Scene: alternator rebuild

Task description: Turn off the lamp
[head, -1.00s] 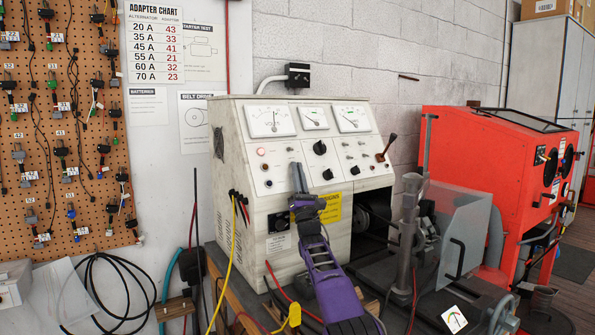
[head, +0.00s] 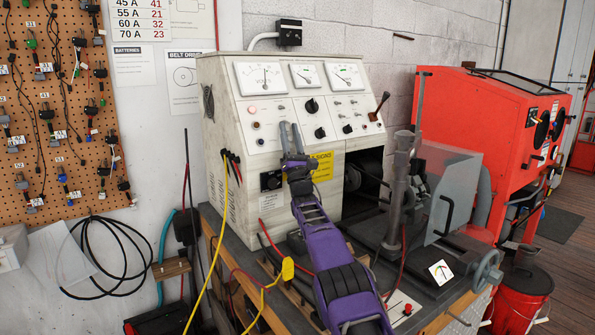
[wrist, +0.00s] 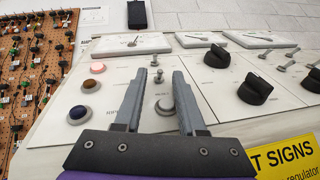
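A round pale pink lamp (head: 252,108) sits at the upper left of the sloped panel on the white test bench (head: 225,155). It looks bright in the wrist view (wrist: 97,68), above an amber button (wrist: 91,85) and a dark one (wrist: 77,112). My gripper (head: 291,124) is in front of the panel, right of the lamp column. In the wrist view my gripper (wrist: 163,78) is open and empty. A small metal toggle (wrist: 158,76) and a lower toggle with a round base (wrist: 165,103) show between its fingers. I cannot tell whether the fingers touch the panel.
Three dial meters (head: 261,78) line the panel's top. Black pointer knobs (wrist: 216,56) and a lever (head: 379,105) lie to the right. A clear shield (head: 452,198), a red cabinet (head: 475,115) and a red bucket (head: 520,300) stand right. Cables (head: 205,270) hang at the bench's left.

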